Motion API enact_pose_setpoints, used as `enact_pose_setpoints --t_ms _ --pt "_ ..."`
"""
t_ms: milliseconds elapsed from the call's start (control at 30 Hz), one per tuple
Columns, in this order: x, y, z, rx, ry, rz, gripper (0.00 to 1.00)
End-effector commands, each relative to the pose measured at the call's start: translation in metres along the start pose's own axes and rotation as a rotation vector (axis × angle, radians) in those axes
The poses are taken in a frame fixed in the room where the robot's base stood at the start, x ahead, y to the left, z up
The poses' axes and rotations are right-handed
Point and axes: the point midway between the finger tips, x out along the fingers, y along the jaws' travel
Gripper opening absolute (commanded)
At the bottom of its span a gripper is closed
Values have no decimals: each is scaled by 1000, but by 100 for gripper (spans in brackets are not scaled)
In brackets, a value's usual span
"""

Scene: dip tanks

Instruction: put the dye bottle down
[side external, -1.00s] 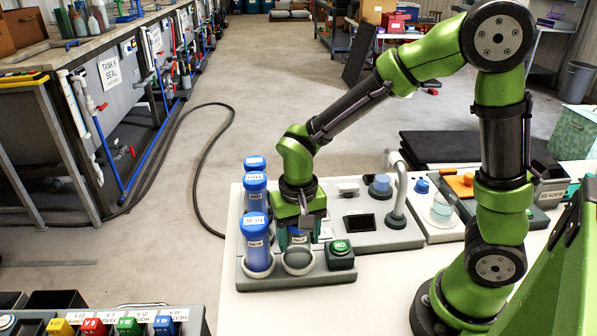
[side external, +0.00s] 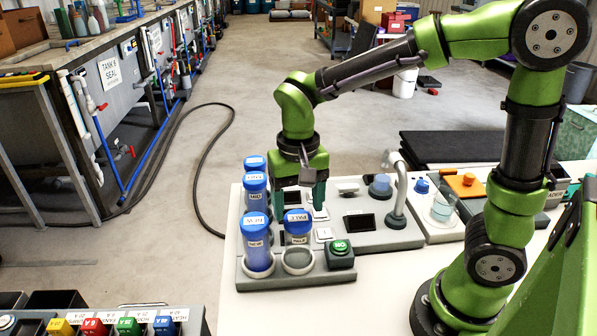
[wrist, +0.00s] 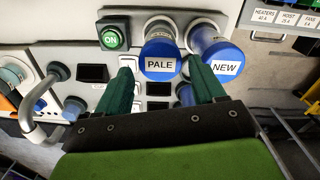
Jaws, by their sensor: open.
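The dye bottle labelled PALE (side external: 298,217) has a blue cap and appears to stand upright in the front holder ring (side external: 298,270), beside the green button. Its lower body looks pale, so its exact seating is hard to judge. In the wrist view the PALE bottle (wrist: 160,52) is upright beyond my fingertips, with its base at the round holder. My gripper (side external: 299,203) is open and empty above the bottle, its fingers apart on either side of the cap. In the wrist view the fingers (wrist: 161,70) do not touch it.
The NEW bottle (side external: 254,228) stands close on the left, with the MID bottle (side external: 255,182) and another blue-capped bottle (side external: 254,162) behind. A green button (side external: 340,247) is close on the right. A curved grey pipe (side external: 398,195) rises farther right.

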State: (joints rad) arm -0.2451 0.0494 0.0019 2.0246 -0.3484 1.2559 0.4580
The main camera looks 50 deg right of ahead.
Motion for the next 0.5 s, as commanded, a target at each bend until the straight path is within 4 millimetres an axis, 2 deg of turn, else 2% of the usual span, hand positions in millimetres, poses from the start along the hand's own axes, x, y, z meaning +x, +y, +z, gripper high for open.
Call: enact_pose_setpoints --t_ms 100,300,500 --pt "-20 0 0 0 2 -2 69" --pt "-37 3 1 -5 8 -16 69" --pt "-59 32 14 -67 113 -171 69"
